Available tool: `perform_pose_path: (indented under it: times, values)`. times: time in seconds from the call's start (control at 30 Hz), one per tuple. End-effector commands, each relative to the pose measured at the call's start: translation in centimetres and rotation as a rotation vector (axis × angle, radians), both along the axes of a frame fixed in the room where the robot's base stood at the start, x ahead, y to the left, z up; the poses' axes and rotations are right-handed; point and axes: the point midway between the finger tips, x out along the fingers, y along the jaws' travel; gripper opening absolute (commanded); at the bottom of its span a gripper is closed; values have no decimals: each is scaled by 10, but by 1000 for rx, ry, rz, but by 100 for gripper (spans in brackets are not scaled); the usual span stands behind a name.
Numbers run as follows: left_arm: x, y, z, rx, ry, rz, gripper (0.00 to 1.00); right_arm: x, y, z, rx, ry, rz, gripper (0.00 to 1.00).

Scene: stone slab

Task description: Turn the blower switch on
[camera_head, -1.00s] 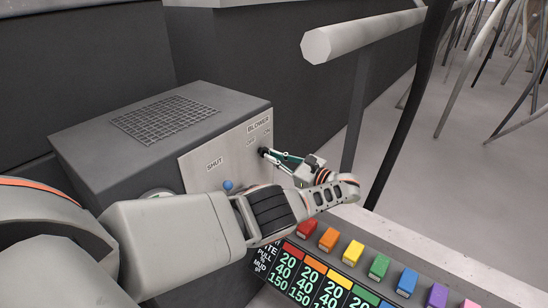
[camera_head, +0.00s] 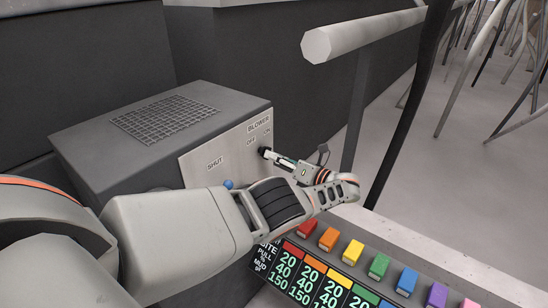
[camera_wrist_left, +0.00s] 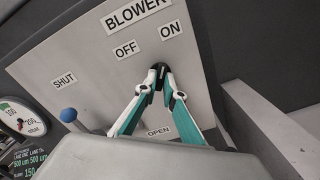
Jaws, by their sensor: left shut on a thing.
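The blower switch is a small black knob (camera_wrist_left: 159,67) on the light panel (camera_wrist_left: 95,70), below the OFF and ON labels. My left gripper (camera_wrist_left: 160,82) is shut on this knob, with its two teal-and-white fingers meeting at it. In the head view, my left gripper (camera_head: 269,154) reaches the panel from the right under the BLOWER label. The fingertips cover much of the knob, so I cannot tell which label it points to. My right gripper is not in view.
A blue ball-ended lever (camera_head: 228,184) sits on the panel near the SHUT label. The dark box (camera_head: 100,135) has a mesh grille on top. A pale rail (camera_head: 370,33) is at upper right. Coloured buttons (camera_head: 352,252) line the console below.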

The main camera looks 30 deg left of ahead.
Motion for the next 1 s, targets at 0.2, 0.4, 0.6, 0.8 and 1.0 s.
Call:
perform_pose_path:
  times: [0.2, 0.4, 0.6, 0.8, 1.0]
  values:
    - [0, 0, 1, 6, 77, 0, 0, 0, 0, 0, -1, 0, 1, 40]
    - [0, 0, 1, 9, 104, -1, 0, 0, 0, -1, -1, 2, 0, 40]
    - [0, 0, 1, 9, 108, -1, 0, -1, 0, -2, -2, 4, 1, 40]
    - [0, 0, 1, 9, 108, -1, 14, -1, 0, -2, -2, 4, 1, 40]
    - [0, 0, 1, 9, 107, -1, 26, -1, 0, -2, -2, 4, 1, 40]
